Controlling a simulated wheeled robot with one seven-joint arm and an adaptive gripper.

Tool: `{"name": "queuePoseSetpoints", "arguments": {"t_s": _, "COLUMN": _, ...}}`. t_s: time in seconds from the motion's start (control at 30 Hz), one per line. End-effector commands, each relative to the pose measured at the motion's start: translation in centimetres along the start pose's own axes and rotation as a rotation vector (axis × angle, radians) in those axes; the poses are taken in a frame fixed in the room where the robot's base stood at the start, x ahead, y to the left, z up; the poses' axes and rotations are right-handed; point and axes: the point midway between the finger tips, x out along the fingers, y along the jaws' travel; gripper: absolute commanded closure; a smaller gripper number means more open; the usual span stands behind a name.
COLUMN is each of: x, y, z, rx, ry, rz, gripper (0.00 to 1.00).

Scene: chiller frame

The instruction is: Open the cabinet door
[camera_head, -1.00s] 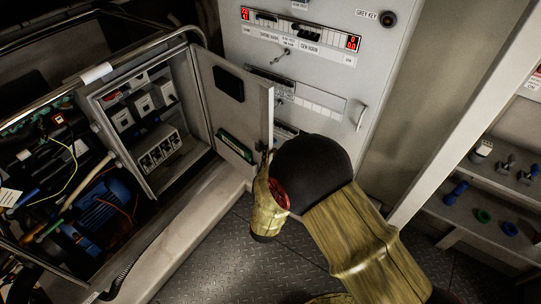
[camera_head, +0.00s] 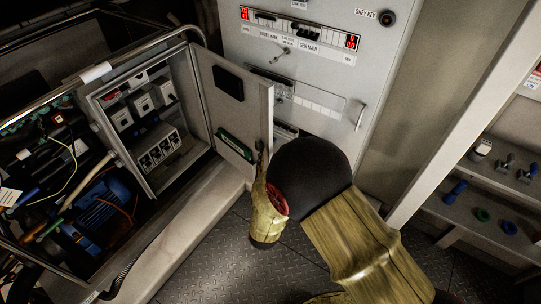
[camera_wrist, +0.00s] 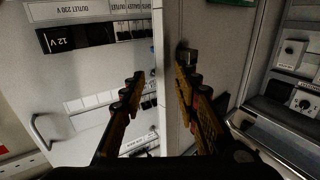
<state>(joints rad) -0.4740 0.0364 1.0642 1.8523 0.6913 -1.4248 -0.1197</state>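The grey cabinet door (camera_head: 230,104) stands swung well open from the cabinet (camera_head: 112,92), and its inner face shows. In the wrist view the door's free edge (camera_wrist: 159,62) runs upright between the fingers of my gripper (camera_wrist: 160,84). A small dark latch (camera_wrist: 186,54) on the door is beside the right finger. The fingers are spread apart, with visible gaps to the edge, so my gripper is open. In the head view my gripper (camera_head: 262,158) is at the lower free edge of the door, its tips partly hidden by my wrist.
A white control panel (camera_head: 325,75) with displays and a handle (camera_head: 361,117) stands close behind the door. A pale post (camera_head: 470,115) and shelves with small tools are at the right. Open machinery with a blue motor (camera_head: 101,205) is at the left. Patterned metal floor (camera_head: 205,262) lies below.

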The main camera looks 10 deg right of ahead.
Motion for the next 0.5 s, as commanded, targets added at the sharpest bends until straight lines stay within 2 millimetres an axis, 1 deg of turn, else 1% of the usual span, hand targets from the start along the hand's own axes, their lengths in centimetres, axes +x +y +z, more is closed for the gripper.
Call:
{"name": "queuePoseSetpoints", "arguments": {"t_s": 0.1, "x": -2.5, "y": -0.2, "z": 0.0, "rx": -0.001, "ry": -0.001, "rz": -0.006, "gripper": 0.69}}
{"name": "queuePoseSetpoints", "arguments": {"t_s": 0.3, "x": -6.6, "y": -0.2, "z": 0.0, "rx": -0.001, "ry": -0.001, "rz": -0.006, "gripper": 0.69}}
{"name": "queuePoseSetpoints", "arguments": {"t_s": 0.4, "x": -8.1, "y": -0.1, "z": 0.0, "rx": -0.001, "ry": -0.001, "rz": -0.005, "gripper": 0.69}}
{"name": "queuePoseSetpoints", "arguments": {"t_s": 0.5, "x": -9.2, "y": -0.1, "z": 0.1, "rx": -0.002, "ry": -0.001, "rz": -0.003, "gripper": 0.69}}
